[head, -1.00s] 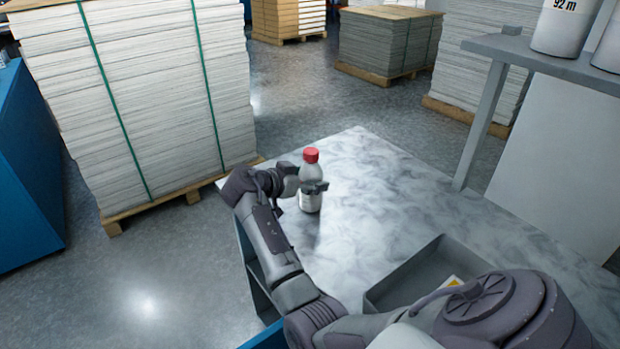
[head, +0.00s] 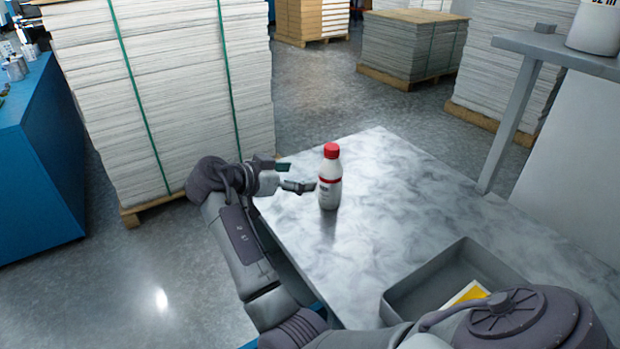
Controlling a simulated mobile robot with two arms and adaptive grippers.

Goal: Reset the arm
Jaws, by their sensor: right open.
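My right arm comes in from the bottom right and bends up to the left edge of the marble-patterned table (head: 400,190). Its gripper (head: 292,175) is open and empty, with its fingers pointing right toward a bottle (head: 329,190). The bottle has a red cap and a red-banded label and stands upright on the table. A small gap shows between the fingertips and the bottle. My left gripper is not in view.
A grey tray (head: 398,301) with a yellow and white item (head: 468,294) inside sits at the table's front. A grey shelf (head: 560,50) rises at the right. Strapped paper stacks (head: 170,90) stand behind at the left. The table's middle is clear.

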